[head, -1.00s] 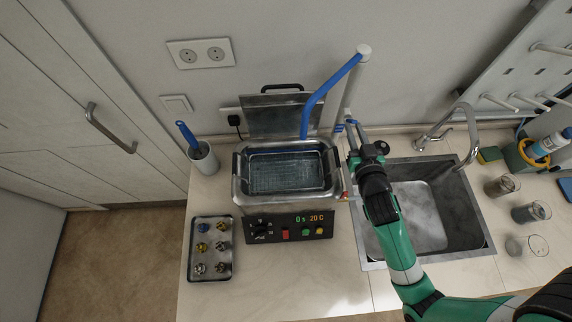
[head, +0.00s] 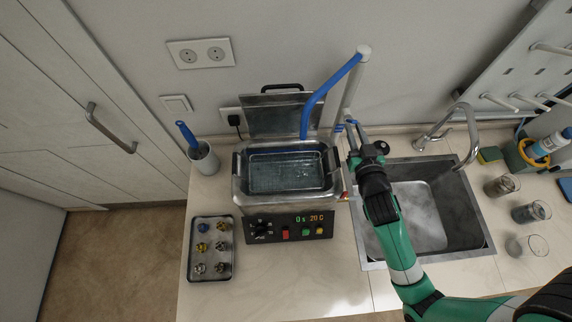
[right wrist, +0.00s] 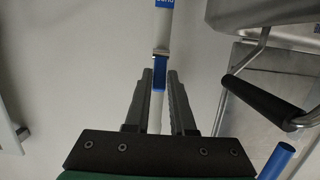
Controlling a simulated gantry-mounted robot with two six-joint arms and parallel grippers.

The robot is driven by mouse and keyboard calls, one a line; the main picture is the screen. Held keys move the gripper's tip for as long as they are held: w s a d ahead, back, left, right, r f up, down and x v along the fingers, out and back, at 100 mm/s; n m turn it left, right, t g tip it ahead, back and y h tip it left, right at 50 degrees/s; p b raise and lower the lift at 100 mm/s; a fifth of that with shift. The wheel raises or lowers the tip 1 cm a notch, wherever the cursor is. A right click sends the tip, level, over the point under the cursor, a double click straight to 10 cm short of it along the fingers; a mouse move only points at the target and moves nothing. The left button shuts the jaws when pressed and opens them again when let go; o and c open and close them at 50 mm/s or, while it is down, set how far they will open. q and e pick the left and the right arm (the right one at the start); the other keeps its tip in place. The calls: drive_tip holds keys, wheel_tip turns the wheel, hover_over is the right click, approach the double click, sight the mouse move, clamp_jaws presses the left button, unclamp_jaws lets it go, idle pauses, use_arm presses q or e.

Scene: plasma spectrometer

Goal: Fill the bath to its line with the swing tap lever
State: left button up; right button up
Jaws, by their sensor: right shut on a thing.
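The metal bath (head: 236,190) stands open on the counter, its lid (head: 283,118) tilted up behind. Rippled, bluish liquid (head: 285,172) shows inside over a mesh basket; its fill line cannot be made out. A blue spout (head: 324,93) slants from the top of a white standpipe (head: 363,56) down to the bath's back right. My right gripper (head: 353,135) is by the lower standpipe, right of the bath. In the right wrist view its fingers (right wrist: 160,92) are shut on a slim blue and white piece (right wrist: 160,76), apparently the tap lever. My left gripper is out of view.
A sink (head: 458,240) with a curved faucet (head: 470,125) lies right of the bath, under my right arm. Glass beakers (head: 502,186) stand further right. A tray of small parts (head: 212,282) and a brush cup (head: 204,160) stand left of the bath.

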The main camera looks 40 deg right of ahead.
drive_tip(key=shift+r, duration=0.1)
drive_tip(key=shift+w+d+r+p, duration=0.25)
drive_tip(key=shift+w+p, duration=0.05)
drive_tip(key=shift+p, duration=0.1)
drive_tip(key=shift+w+d, duration=0.1)
drive_tip(key=shift+w, duration=0.05)
drive_tip(key=shift+r, duration=0.1)
drive_tip(key=shift+w+d+r, duration=0.2)
drive_tip(key=shift+w+d, duration=0.15)
drive_tip(key=shift+w, duration=0.15)
idle(6.8)
